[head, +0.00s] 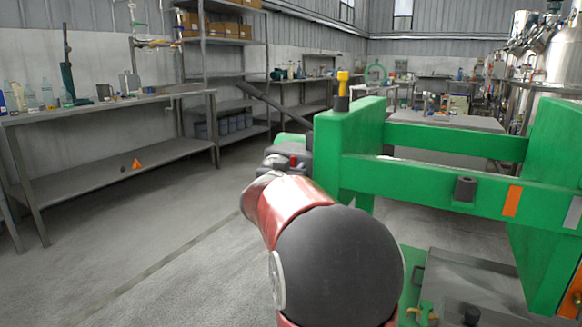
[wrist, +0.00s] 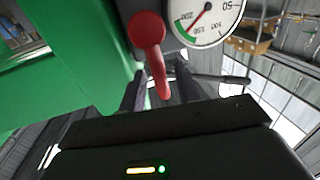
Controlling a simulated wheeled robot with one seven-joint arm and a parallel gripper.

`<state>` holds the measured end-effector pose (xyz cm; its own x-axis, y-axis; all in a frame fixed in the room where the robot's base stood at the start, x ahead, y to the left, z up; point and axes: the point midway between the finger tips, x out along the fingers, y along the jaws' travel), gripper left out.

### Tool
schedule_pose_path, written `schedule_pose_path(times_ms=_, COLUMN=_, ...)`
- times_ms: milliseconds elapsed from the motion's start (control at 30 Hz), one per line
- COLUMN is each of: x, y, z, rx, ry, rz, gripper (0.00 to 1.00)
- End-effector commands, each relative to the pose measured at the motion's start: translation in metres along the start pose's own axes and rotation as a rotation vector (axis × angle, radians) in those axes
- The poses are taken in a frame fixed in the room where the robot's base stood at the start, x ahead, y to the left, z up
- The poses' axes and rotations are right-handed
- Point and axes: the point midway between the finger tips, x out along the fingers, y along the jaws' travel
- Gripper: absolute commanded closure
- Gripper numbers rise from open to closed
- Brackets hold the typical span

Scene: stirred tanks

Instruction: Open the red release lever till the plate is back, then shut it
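The red release lever (wrist: 150,45) shows in the wrist view, with a round red head at the top and a narrower arm hanging down from it. It is mounted beside a green body. My gripper (wrist: 160,82) is below it, with its two dark fingers apart on either side of the lever's lower end. I see a gap beside the lever, and cannot tell whether either finger touches it. In the head view my red and black arm hides most of the gripper, and a small red part (head: 293,162) shows near its end. I cannot make out the plate for certain.
A round gauge (wrist: 205,18) sits just right of the lever. The large green frame (head: 350,150) stands close to the right of my arm, with a yellow-topped black knob (head: 342,90) on it. A workbench (head: 110,108) stands at left; the floor between is clear.

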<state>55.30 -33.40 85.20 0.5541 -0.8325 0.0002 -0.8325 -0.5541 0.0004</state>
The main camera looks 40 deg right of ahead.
Motion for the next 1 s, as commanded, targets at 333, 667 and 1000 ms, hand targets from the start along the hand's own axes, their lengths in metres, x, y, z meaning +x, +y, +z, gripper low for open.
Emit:
schedule_pose_path(times_ms=333, x=0.0105, y=-0.0002, z=0.0, rx=0.0, ry=0.0, rz=-0.002, gripper=0.68)
schedule_pose_path(times_ms=667, x=0.0102, y=-0.0002, z=0.0, rx=0.0, ry=0.0, rz=-0.002, gripper=1.0)
schedule_pose_path(times_ms=1000, x=0.01, y=0.0001, z=0.0005, rx=0.006, ry=0.001, rz=-0.002, gripper=1.0)
